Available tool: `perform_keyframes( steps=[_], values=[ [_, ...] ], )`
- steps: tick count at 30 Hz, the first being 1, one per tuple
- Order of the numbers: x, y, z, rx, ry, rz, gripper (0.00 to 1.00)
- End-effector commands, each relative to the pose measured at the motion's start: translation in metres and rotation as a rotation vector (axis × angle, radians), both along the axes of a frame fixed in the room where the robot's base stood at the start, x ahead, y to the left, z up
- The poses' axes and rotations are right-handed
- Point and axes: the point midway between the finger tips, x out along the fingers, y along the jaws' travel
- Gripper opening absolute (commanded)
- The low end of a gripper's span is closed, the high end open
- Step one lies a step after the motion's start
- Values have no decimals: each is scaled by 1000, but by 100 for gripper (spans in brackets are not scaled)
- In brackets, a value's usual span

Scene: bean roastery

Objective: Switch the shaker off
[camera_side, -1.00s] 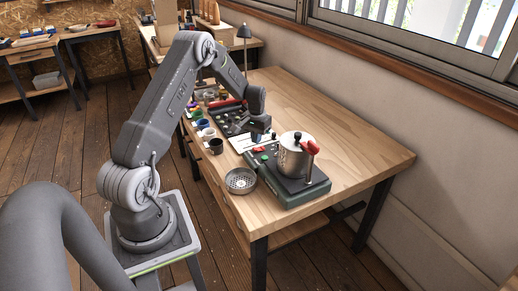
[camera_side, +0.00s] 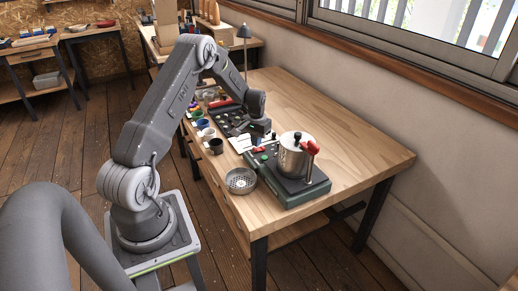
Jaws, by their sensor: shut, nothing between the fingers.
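The shaker (camera_side: 300,190) is a dark green, flat-topped base on the wooden table. A steel pot (camera_side: 293,158) with a black lid knob and a red-topped handle stands on it. Small controls, one of them green (camera_side: 264,157), show on the base's left end. My gripper (camera_side: 262,138) points down just behind and left of that end, close to the controls. Its fingers are small and dark here, and I see nothing held in them. Whether they touch a control cannot be told.
A perforated metal bowl (camera_side: 241,181) sits in front of the shaker at the table edge. A dark cup (camera_side: 216,146) and several small coloured pots line the left edge. A black lamp (camera_side: 244,45) stands behind. The table's right side (camera_side: 350,150) is clear.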

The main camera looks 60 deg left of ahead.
Motion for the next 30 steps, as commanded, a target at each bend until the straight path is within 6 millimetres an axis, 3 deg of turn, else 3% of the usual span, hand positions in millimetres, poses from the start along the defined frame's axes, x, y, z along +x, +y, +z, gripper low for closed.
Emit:
perform_keyframes(
  steps=[30],
  values=[
    [0, 0, -15, 0, 0, 0, 0]
  ],
)
